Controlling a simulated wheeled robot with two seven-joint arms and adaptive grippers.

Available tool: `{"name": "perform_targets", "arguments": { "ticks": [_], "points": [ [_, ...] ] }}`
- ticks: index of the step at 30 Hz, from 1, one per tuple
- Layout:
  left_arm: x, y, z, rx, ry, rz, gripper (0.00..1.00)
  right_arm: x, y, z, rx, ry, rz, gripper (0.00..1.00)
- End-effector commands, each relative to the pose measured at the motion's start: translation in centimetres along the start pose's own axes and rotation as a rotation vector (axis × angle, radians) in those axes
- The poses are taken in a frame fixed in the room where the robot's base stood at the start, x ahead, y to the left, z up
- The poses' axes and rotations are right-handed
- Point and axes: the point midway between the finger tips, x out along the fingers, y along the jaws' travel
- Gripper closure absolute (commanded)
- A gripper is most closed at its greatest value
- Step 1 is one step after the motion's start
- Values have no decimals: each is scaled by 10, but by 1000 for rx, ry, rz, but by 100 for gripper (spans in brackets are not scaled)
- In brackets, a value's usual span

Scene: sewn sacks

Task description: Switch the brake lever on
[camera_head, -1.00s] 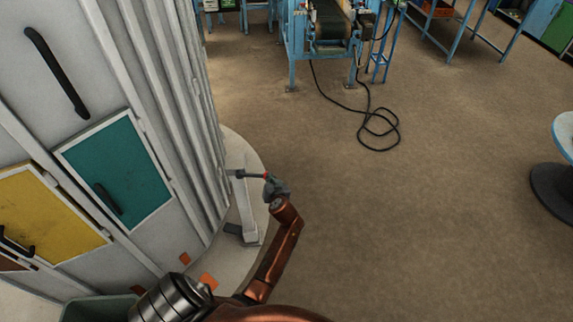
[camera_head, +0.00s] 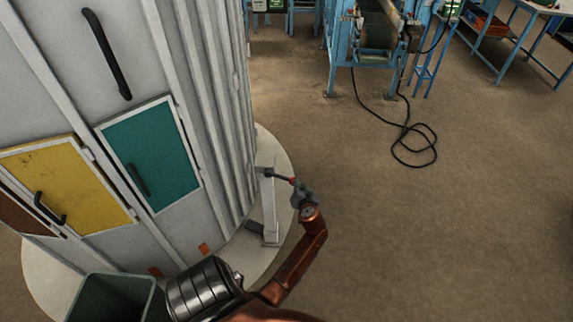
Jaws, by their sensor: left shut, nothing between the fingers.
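The brake lever (camera_head: 278,176) is a dark bar with a red part near its outer end. It sticks out to the right from the top of a pale post (camera_head: 269,208) beside the grey cabinet. My left gripper (camera_head: 297,187) is at the lever's outer end, by the red part. Its fingers are shut with nothing between them. It looks very close to the lever; I cannot tell whether they touch. My copper-coloured left arm reaches up to it from the bottom. My right gripper is out of view.
The ribbed grey cabinet (camera_head: 222,100) with teal (camera_head: 152,155) and yellow (camera_head: 68,185) doors fills the left, on a round pale base. A green bin (camera_head: 118,297) stands at bottom left. A black cable (camera_head: 415,145) lies on the floor near a blue conveyor frame (camera_head: 362,70). Floor to the right is clear.

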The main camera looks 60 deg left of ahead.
Motion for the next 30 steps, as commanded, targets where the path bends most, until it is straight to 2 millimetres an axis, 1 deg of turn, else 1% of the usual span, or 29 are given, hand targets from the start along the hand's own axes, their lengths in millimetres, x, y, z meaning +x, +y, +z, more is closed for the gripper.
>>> {"name": "perform_targets", "arguments": {
  "ticks": [2, 5, 12, 15, 18, 22, 30],
  "points": [
    [-2, 0, 2, 0, -4, 0, 100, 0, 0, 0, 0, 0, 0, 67],
    [-11, 2, 2, -1, -4, 1, 100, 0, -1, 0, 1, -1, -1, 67],
    [-51, 1, 1, -1, -2, 1, 100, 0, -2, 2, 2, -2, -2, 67],
    [-64, 2, 0, -1, 0, 2, 100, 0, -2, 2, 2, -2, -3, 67],
    [-72, 1, 0, 0, 0, 1, 100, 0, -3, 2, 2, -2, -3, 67],
    [-76, 1, 0, 1, 0, 0, 100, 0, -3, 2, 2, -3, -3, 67],
    [-75, 1, -1, 1, 1, 0, 100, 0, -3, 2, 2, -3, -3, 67]
  ]
}}
